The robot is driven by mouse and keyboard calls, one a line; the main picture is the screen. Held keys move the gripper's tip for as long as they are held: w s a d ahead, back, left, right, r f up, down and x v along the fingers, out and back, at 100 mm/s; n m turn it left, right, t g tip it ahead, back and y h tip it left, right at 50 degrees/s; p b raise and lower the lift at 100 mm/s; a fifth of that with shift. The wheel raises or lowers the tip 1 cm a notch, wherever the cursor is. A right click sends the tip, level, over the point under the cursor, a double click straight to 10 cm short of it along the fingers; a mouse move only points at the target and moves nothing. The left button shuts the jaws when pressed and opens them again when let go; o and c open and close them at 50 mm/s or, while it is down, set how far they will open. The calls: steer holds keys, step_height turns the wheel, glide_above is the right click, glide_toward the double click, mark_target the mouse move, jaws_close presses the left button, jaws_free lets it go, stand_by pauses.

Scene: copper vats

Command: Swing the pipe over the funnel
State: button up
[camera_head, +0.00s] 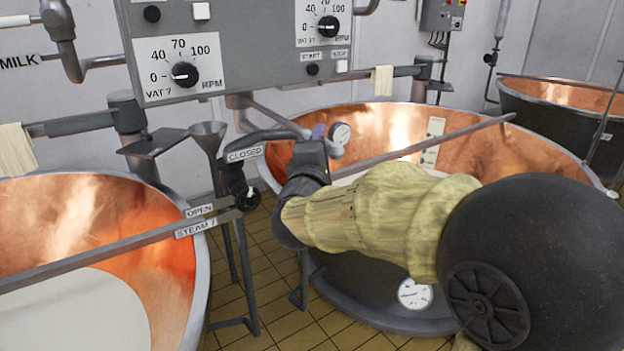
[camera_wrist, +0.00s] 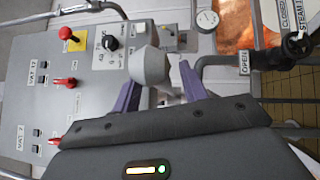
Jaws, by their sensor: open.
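My gripper (camera_head: 316,134) is open beside the copper vat in the middle, partly hidden by my own wrist in the head view. In the wrist view, a pale grey rounded piece (camera_wrist: 150,66) lies between its two purple fingers, seemingly a pipe end; I cannot tell whether they touch. A light grey pipe (camera_head: 272,117) comes from under the control panel toward my gripper, its far end hidden. The grey funnel (camera_head: 208,132) stands upright between the two vats, left of my gripper. A dark curved pipe (camera_head: 270,134) also passes close to my gripper.
A black valve (camera_head: 236,185) with OPEN and CLOSED labels sits between funnel and gripper. The left vat (camera_head: 201,260) and middle vat (camera_head: 560,150) hold white liquid, with bars across them. The control panel (camera_head: 250,55) hangs above.

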steer(key=v, duration=1.6)
steer(key=shift+d+f, duration=0.1)
